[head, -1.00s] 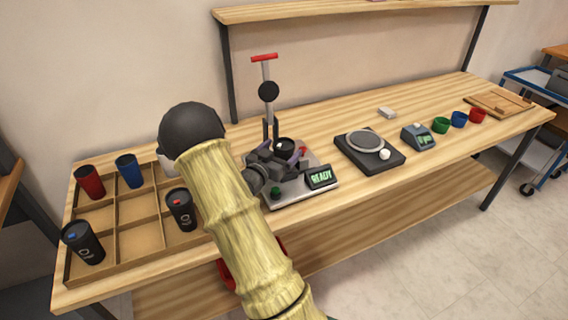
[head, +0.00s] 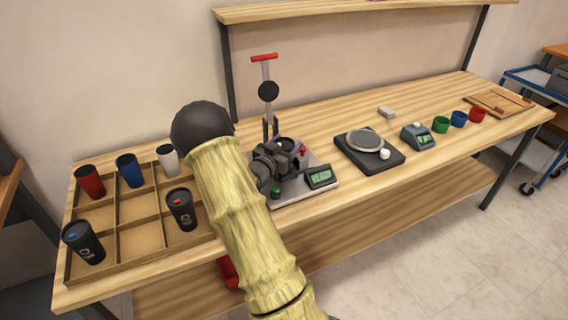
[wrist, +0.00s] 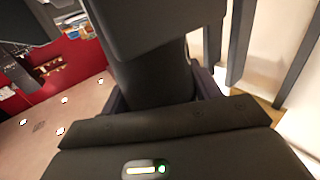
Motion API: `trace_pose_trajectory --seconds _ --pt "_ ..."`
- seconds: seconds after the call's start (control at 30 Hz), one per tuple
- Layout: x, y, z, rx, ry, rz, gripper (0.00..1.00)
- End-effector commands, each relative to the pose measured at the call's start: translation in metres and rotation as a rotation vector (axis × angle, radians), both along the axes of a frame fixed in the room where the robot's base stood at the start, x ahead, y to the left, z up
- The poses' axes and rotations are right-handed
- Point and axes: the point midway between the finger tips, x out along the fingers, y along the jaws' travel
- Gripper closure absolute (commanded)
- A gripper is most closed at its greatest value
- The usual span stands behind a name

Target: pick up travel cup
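Travel cups stand in the wooden tray (head: 110,267): a red one (head: 89,182), a blue one (head: 129,171), a white one (head: 167,160), a black one with a red mark on its lid (head: 181,209) and a black one with a blue mark (head: 83,242). My gripper (head: 283,156) is at the laser marker (head: 268,91), right of the tray. In the wrist view a dark tapered body (wrist: 155,80), apparently a black cup, sits between the finger pads. Whether the pads press on it is unclear. My arm hides part of the tray's right side.
The marker's small display (head: 319,177) and green button (head: 276,192) are close to my gripper. Further right are a black scale (head: 369,152), a small meter (head: 418,137), coloured rings (head: 440,124) and a wooden board (head: 500,102). A shelf (head: 340,11) runs above.

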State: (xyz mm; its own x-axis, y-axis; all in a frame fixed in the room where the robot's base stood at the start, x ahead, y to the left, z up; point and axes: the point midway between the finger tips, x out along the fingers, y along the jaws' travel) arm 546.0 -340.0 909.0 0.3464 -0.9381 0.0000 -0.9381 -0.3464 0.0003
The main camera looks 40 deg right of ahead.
Motion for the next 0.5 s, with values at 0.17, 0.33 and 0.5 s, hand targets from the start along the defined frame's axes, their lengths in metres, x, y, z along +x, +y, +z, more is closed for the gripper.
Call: trace_pose_trajectory --seconds 0.17,0.33,0.5 --pt "0.000 0.000 0.000 -0.001 0.000 0.000 0.47" --pt "0.000 0.000 0.003 -0.002 -0.002 0.000 0.47" --pt "0.000 0.000 0.021 -0.003 -0.004 0.000 0.47"
